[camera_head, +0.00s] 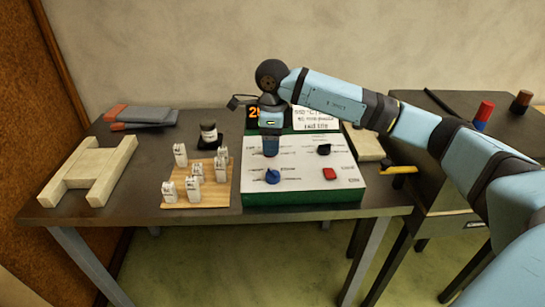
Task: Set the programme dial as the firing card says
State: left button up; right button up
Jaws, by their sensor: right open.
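A control box (305,196) with a white top and green sides stands at the front of the table. Its top has a blue knob (272,177), a black knob (323,149) and a red button (329,174). Which knob is the programme dial cannot be read. A white printed card (316,119) stands at the back of the box, partly behind my right arm; its text is too small to read. My right gripper (271,150) is open and points down over the back left of the panel, behind the blue knob. My left gripper is out of view.
A lit display (253,112) is partly hidden by my right wrist. Left of the box are a wooden board (180,200) with several small white pieces, a dark jar (209,133) and a wooden frame (88,172). A yellow-handled tool (399,169) lies right.

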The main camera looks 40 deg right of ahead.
jog(key=shift+r, duration=1.4)
jog(key=shift+a+f, duration=0.1)
